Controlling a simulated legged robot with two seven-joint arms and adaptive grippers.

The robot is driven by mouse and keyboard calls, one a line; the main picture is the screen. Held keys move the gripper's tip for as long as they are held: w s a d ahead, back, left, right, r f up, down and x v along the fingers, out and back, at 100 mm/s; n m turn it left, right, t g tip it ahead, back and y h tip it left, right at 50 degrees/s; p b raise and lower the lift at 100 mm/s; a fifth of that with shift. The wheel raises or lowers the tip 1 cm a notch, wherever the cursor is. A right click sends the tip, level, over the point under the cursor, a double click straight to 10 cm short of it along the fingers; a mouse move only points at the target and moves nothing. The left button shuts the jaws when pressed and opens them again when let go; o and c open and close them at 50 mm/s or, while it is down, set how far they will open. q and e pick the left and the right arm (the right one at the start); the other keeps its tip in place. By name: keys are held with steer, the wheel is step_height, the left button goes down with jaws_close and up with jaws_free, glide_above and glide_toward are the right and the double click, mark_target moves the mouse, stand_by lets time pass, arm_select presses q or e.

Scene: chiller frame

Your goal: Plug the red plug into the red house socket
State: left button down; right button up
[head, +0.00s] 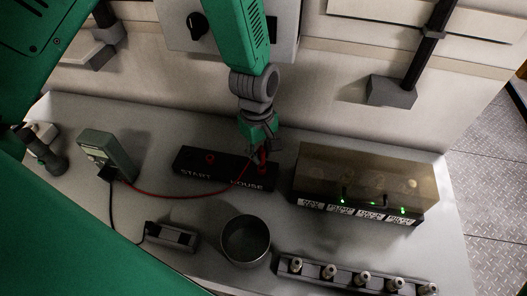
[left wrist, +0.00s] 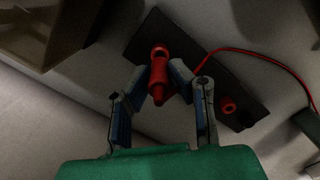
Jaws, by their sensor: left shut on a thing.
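My left gripper (head: 259,148) is over the HOUSE end of a black socket block (head: 224,171). It is shut on the red plug (head: 262,159), which also shows between the fingers in the left wrist view (left wrist: 158,76). A red ring (left wrist: 159,52) shows at the plug's far end, over the HOUSE end of the block. I cannot tell whether the plug is seated in the house socket or just above it. The red START socket (head: 210,157) is empty, and it shows in the left wrist view (left wrist: 228,105). My right gripper is not in view.
A red cable (head: 180,197) runs from a green meter (head: 107,152) to the plug. A smoky-covered box (head: 366,178) with green lights stands close on the right. A metal cup (head: 246,240), a black holder (head: 171,237) and a rail of several fittings (head: 357,278) lie in front.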

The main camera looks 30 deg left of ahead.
arm_select(q)
steer(key=shift+a, duration=0.25)
steer(key=shift+d, duration=0.3)
steer(key=shift+a+p, duration=0.15)
steer(key=shift+p, duration=0.15)
steer(key=shift+a, duration=0.1)
steer(key=shift+f, duration=0.2)
stand_by(0.3)
steer(key=shift+f, duration=0.4)
steer(key=c, duration=1.4)
jaws_free()
steer(key=shift+o, duration=0.2)
